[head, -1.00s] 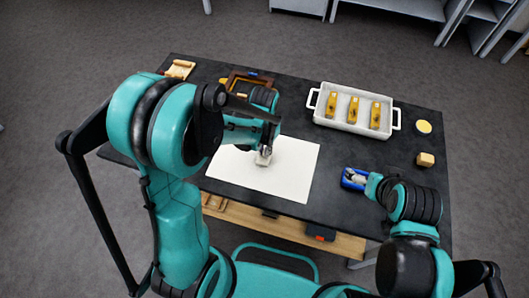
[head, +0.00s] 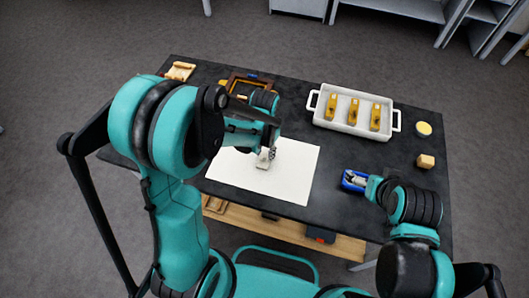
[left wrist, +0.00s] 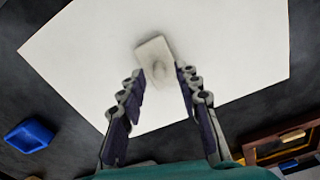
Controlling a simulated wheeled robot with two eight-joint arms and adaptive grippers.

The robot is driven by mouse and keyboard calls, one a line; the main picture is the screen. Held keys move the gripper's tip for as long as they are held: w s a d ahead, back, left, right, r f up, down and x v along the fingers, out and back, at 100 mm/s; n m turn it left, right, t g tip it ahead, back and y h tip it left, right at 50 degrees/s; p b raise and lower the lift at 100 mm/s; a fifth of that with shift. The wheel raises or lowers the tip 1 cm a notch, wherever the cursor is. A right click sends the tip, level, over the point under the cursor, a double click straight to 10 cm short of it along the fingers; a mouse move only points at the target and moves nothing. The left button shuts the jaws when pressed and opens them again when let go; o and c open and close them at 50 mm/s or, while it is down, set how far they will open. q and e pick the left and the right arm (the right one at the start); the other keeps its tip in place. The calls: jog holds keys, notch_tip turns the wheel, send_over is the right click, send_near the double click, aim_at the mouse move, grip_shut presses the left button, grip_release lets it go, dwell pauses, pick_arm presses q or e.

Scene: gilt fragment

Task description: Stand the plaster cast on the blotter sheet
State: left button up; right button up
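The plaster cast (left wrist: 155,60) is a small off-white block with a shallow grey hollow on its face. It is on the white blotter sheet (head: 295,170), near the middle; in the head view the cast (head: 262,166) shows just below my left gripper (head: 268,153). I cannot tell surely whether it stands or lies. In the left wrist view my left gripper (left wrist: 161,88) has its fingers apart, either side of the cast's near end, with gaps showing. My right gripper (head: 358,180) is right of the sheet, at a blue object; its fingers are too small to read.
A white handled tray (head: 318,108) with several yellow pieces stands at the back right. A yellow disc (head: 424,128) and a wooden block (head: 425,161) lie at the right edge. A brown frame (left wrist: 285,145) and a blue item (left wrist: 30,136) lie off the sheet.

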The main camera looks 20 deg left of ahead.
pick_arm(q)
notch_tip(320, 180, up, 10)
jog(key=p, duration=0.3)
notch_tip(320, 180, up, 6)
jog(key=n+t, duration=0.1)
jog(key=t, duration=0.1)
send_over(264, 156)
jog(key=s+a, duration=0.2)
jog(key=s, duration=0.1)
jog(key=s+a+r+n+t, duration=0.2)
jog(key=s+r+t, duration=0.1)
jog(key=s+t, duration=0.2)
jog(key=shift+s+a+r, duration=0.25)
jog(key=shift+s+a, duration=0.05)
jog(key=shift+s, duration=0.75)
pick_arm(e)
jog(key=shift+r, duration=1.65)
